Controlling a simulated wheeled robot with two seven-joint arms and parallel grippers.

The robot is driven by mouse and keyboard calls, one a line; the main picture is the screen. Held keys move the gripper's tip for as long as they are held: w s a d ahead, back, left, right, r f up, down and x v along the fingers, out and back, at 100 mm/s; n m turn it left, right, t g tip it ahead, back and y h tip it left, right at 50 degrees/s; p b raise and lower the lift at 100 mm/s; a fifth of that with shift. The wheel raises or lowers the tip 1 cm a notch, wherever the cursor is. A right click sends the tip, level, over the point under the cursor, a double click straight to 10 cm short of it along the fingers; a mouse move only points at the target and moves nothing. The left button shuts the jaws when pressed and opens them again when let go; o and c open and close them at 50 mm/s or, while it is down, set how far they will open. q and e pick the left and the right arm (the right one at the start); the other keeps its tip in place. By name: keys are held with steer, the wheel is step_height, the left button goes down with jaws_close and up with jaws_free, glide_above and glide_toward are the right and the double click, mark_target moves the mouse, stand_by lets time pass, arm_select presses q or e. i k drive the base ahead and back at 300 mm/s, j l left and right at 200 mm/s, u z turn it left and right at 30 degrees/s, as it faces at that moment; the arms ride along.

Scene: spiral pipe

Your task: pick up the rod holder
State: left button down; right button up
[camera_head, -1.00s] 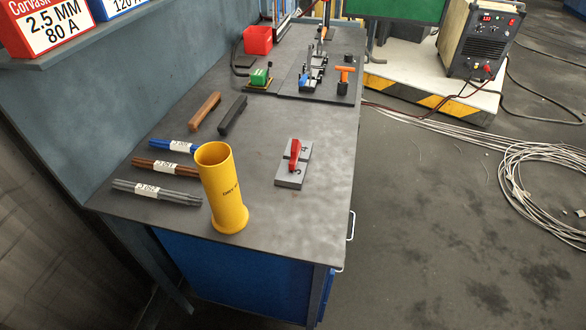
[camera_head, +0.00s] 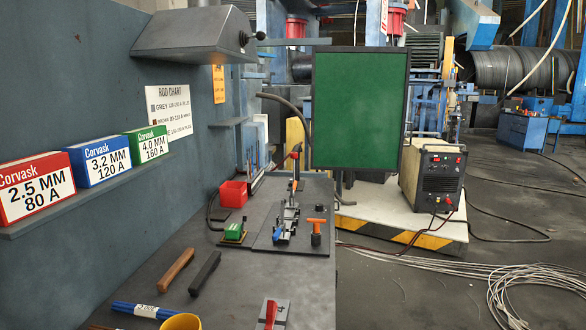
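The rod holder is not clearly identifiable by name. A yellow cylinder (camera_head: 181,322) shows only its top rim at the bottom edge of the head view; the rest is cut off. A brown bar-shaped piece (camera_head: 176,270) and a black one (camera_head: 205,274) lie side by side farther back. Neither of my grippers is in view.
The grey bench top (camera_head: 255,275) has bare room in its middle. A red-handled grey block (camera_head: 272,313) sits at the front right. A green screen (camera_head: 358,110) and a welding machine (camera_head: 434,175) stand beyond.

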mark_target(298, 148)
steer(key=z, duration=0.2)
steer(key=l+z, duration=0.15)
steer(key=l, duration=0.25)
steer(key=i+l+z, duration=0.15)
steer(key=l, duration=0.2)
steer(key=i+l+z, duration=0.15)
steer(key=l, duration=0.2)
steer(key=i+l, duration=0.25)
steer(key=i, duration=0.2)
steer(key=i+l+u, duration=0.1)
steer(key=i+l, duration=0.2)
steer(key=i, duration=0.15)
steer(key=i+l, duration=0.3)
steer(key=i, duration=0.15)
steer(key=i+u, duration=0.3)
steer(key=i, duration=0.15)
steer(key=i+u, duration=0.3)
steer(key=i, duration=0.15)
steer(key=i+l+u, duration=0.65)
steer(key=i, duration=0.2)
steer(key=j, duration=0.05)
